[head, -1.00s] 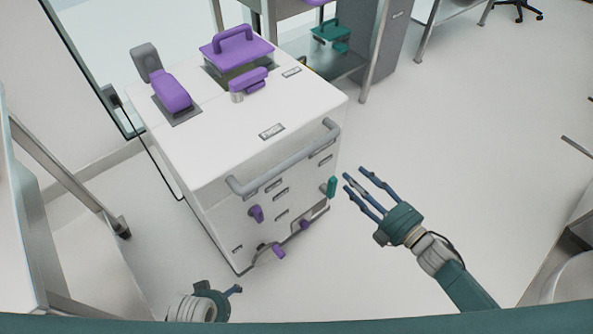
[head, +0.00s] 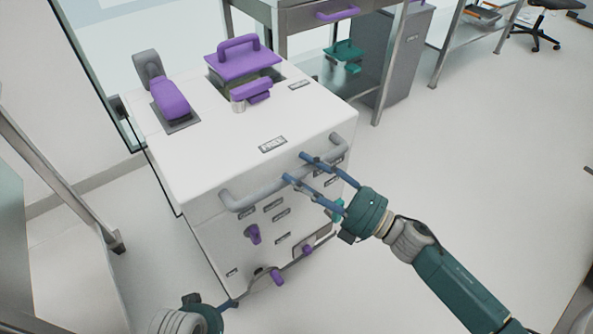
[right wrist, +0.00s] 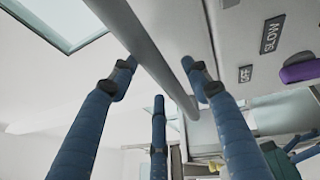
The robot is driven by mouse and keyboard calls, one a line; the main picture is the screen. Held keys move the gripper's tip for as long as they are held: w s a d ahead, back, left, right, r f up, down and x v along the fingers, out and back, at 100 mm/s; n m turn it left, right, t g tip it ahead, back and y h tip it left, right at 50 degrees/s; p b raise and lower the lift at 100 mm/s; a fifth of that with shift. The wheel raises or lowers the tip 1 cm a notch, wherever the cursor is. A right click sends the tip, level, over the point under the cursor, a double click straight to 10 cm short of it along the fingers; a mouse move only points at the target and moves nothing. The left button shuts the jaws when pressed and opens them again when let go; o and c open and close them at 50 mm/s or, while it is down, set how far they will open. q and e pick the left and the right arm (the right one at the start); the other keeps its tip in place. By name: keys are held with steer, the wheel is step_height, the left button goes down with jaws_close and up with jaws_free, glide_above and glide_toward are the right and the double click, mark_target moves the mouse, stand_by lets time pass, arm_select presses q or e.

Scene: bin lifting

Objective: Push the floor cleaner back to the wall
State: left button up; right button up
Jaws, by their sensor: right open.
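The floor cleaner (head: 190,180) is a white box-shaped machine with purple parts on top and a grey bar handle (head: 240,201) along its near upper edge. My right gripper (head: 297,167) is open at the right half of this bar. In the right wrist view the grey bar (right wrist: 150,50) runs between the open fingers (right wrist: 165,85); I cannot tell whether they touch it. My left gripper (head: 226,304) is partly in view low at the left, below the bar and near the cleaner's lower front. Its fingers are mostly cut off by the frame.
A glass panel and white wall (head: 85,110) stand behind and left of the cleaner. A metal table (head: 300,18) with a green-handled item on its lower shelf stands close behind right. A metal-framed bench (head: 65,195) is at the left. The floor (head: 480,150) at the right is clear.

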steer(key=shift+w+a+r, duration=0.1)
steer(key=shift+w+a, duration=0.3)
steer(key=shift+a, duration=0.2)
